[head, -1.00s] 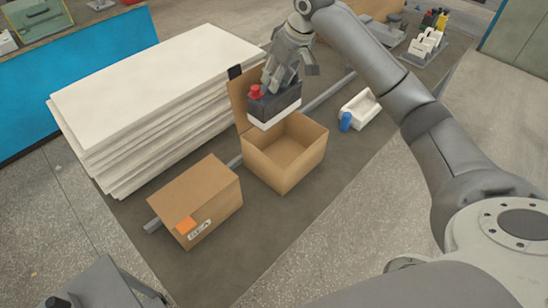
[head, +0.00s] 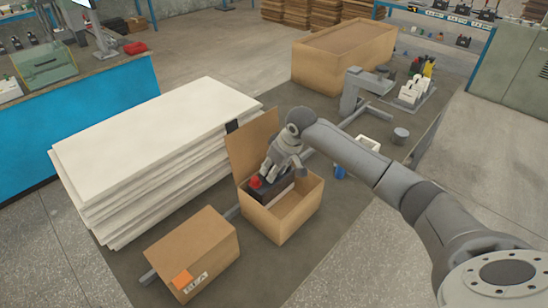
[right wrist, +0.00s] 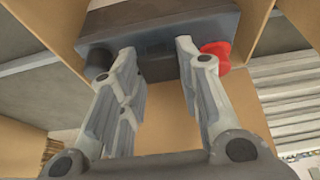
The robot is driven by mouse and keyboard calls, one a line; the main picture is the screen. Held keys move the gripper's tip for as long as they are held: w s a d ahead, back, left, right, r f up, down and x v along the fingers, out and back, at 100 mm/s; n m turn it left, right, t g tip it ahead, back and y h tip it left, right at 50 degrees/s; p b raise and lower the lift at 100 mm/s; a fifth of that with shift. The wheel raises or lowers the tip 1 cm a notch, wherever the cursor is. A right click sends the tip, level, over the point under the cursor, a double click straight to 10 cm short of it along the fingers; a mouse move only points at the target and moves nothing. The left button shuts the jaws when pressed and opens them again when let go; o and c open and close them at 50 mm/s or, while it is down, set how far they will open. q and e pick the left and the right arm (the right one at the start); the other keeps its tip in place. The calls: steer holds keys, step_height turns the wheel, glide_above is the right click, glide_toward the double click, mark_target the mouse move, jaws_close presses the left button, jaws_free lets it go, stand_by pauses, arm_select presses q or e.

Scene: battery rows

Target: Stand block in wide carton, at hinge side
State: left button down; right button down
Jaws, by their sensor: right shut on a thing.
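The open carton (head: 283,227) stands on the dark floor mat with its flap (head: 249,150) raised at the back left. The block is a dark battery (head: 283,188) with a red terminal (head: 255,181). It is inside the carton's mouth, close to the flap side, and looks upright. My right gripper (head: 283,172) is shut on the block from above. In the right wrist view the fingers (right wrist: 155,62) grip the block (right wrist: 160,28) between its black and red terminals, with cardboard walls around it. Whether its base touches the carton floor is hidden. My left gripper is not in view.
A closed carton (head: 192,252) with an orange label stands front left. A stack of white boards (head: 150,150) is behind the open carton at left. A large brown box (head: 345,55) and a grey stand (head: 360,95) are farther back. A white tray (head: 368,143) is at right.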

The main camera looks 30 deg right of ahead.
steer(key=shift+w+f, duration=0.15)
steer(key=shift+f, duration=1.55)
steer(key=shift+a+f, duration=0.1)
steer(key=c, duration=1.1)
jaws_free()
steer(key=shift+s+f, duration=0.2)
steer(key=shift+s, duration=0.05)
steer(key=shift+o, duration=0.2)
steer(key=v, duration=1.2)
steer(key=shift+b, duration=0.3)
steer(key=shift+r, duration=0.1)
